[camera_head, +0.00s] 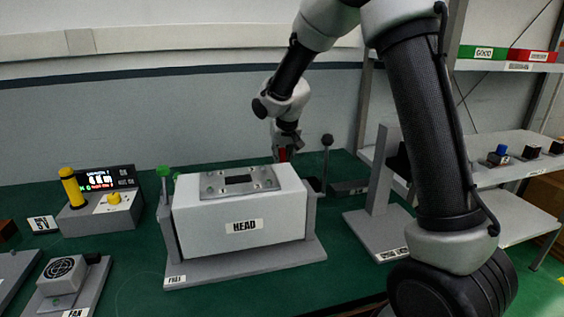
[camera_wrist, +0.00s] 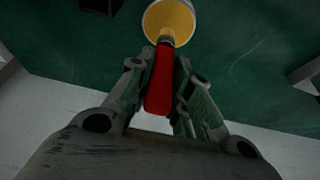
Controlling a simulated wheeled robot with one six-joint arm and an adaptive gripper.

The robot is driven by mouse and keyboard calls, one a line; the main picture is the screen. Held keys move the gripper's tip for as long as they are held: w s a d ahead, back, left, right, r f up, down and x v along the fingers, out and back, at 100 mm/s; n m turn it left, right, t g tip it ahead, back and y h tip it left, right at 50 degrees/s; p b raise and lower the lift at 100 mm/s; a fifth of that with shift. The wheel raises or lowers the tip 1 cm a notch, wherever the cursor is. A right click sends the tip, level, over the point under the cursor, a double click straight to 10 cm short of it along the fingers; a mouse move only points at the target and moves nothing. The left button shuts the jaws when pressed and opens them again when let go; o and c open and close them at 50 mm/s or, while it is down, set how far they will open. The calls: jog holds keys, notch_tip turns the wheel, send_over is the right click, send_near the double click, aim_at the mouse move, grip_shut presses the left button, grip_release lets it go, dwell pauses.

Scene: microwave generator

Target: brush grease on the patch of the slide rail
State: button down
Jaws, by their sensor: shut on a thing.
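My gripper (camera_wrist: 162,85) is shut on a red handle (camera_wrist: 160,80), seemingly the brush. In the wrist view the handle's far end meets a round pale pot (camera_wrist: 148,24) with a yellow filling (camera_wrist: 172,20), likely grease. I cannot tell whether the tip is in the filling or above it. In the head view my gripper (camera_head: 285,142) points down behind the white HEAD box (camera_head: 240,220), with a bit of red handle (camera_head: 283,154) showing. The pot is hidden there. I cannot make out the slide rail or its patch for certain.
The HEAD box stands on a grey base between side posts, with a black-knobbed rod (camera_head: 326,150) close to my gripper's right. A grey stand (camera_head: 380,210) is at right. A control box (camera_head: 100,212) and a fan unit (camera_head: 68,285) are at left. The green front table (camera_head: 270,295) is clear.

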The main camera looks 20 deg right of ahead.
aim_at(282, 148)
jog(key=shift+r, duration=2.65)
